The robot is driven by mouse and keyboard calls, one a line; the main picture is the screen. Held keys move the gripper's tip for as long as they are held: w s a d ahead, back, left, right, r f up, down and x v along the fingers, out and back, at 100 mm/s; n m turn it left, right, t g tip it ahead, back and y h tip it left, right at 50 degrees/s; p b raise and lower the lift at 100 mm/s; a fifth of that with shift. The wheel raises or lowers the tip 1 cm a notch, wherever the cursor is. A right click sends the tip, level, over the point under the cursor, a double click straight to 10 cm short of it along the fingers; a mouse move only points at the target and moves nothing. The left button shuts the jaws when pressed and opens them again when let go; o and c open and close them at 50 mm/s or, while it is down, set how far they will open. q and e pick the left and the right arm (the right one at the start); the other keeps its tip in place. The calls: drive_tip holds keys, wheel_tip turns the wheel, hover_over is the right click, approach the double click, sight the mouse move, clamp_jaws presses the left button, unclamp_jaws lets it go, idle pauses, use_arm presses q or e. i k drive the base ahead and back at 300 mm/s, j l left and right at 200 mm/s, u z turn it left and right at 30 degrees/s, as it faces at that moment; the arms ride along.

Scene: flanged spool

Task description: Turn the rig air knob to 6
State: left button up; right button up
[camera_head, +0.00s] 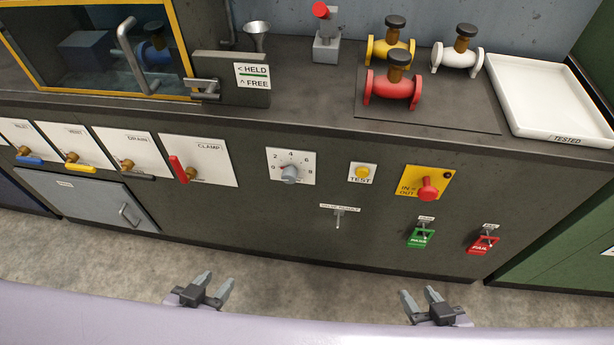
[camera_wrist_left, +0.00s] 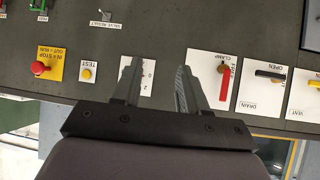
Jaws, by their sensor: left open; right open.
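The grey round knob (camera_head: 290,174) sits on a white dial plate (camera_head: 308,158) on the dark front panel. The plate has figures such as 2, 4, 6 and 8; I cannot tell exactly where the knob points. My left gripper (camera_head: 218,279) is open and empty, in front of the panel, below and left of the knob in the head view. In the left wrist view the dial plate (camera_wrist_left: 148,82) shows partly between the open fingers, and the knob is not clear. My right gripper (camera_head: 419,293) is open and empty, lower right, below the green PASS tag.
Near the dial are a yellow TEST button (camera_head: 361,172), a red stop button (camera_head: 428,188) and a red CLAMP lever (camera_head: 178,169). A small toggle (camera_head: 338,218) sits below. Valves (camera_head: 393,90) and a white tray (camera_head: 560,100) stand on the bench top. Space before the panel is clear.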

sight(290, 175)
drive_tip(key=l, duration=1.3)
drive_tip(key=i, duration=0.05)
